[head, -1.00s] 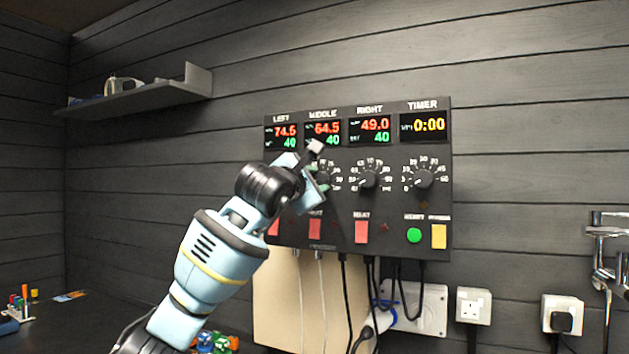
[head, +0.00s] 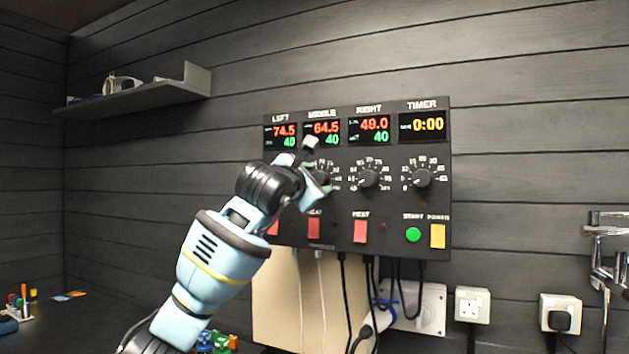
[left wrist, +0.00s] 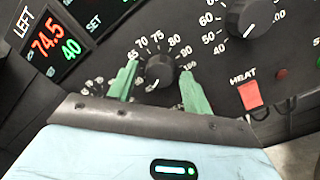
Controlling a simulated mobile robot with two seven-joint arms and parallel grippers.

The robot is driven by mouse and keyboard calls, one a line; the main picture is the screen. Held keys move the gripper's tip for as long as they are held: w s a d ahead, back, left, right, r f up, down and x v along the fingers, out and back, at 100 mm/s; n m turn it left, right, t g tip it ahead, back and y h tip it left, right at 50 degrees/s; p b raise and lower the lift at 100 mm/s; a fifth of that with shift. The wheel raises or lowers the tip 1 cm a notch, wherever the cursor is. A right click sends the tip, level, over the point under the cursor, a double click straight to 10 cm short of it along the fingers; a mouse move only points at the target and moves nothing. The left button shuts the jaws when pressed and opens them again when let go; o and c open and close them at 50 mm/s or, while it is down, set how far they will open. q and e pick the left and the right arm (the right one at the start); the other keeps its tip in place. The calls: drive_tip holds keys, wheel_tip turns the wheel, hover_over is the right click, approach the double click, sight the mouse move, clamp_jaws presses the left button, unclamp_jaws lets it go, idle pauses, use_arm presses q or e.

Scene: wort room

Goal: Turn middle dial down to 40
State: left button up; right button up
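The middle dial (left wrist: 160,68) is a black knob with a numbered ring on the dark control panel (head: 390,210). In the head view it is mostly hidden behind my left gripper (head: 319,180). In the left wrist view the green fingers of my left gripper (left wrist: 158,86) stand either side of the knob, with a visible gap on each side. The gripper is open; I cannot tell how deep the fingers reach. The middle display (head: 322,133) reads 64.5 in red and 40 in green. My right gripper is not in view.
The right dial (head: 368,179) and timer dial (head: 422,178) sit to the right. The left display (head: 283,137) is at upper left. Red heat switches (head: 360,231), a green start button (head: 413,234) and a yellow power switch (head: 438,236) lie below. Cables hang under the panel.

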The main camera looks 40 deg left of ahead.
use_arm(q)
drive_tip(key=shift+o, duration=0.2)
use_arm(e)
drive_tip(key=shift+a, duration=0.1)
use_arm(q)
drive_tip(key=shift+s+d, duration=0.1)
drive_tip(key=shift+s, duration=0.15)
drive_tip(key=b+v, duration=0.1)
drive_tip(key=v, duration=0.6)
drive_tip(key=shift+s, duration=0.2)
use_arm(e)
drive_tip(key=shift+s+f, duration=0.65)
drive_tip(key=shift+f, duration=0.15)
use_arm(q)
drive_tip(key=shift+d+f, duration=0.1)
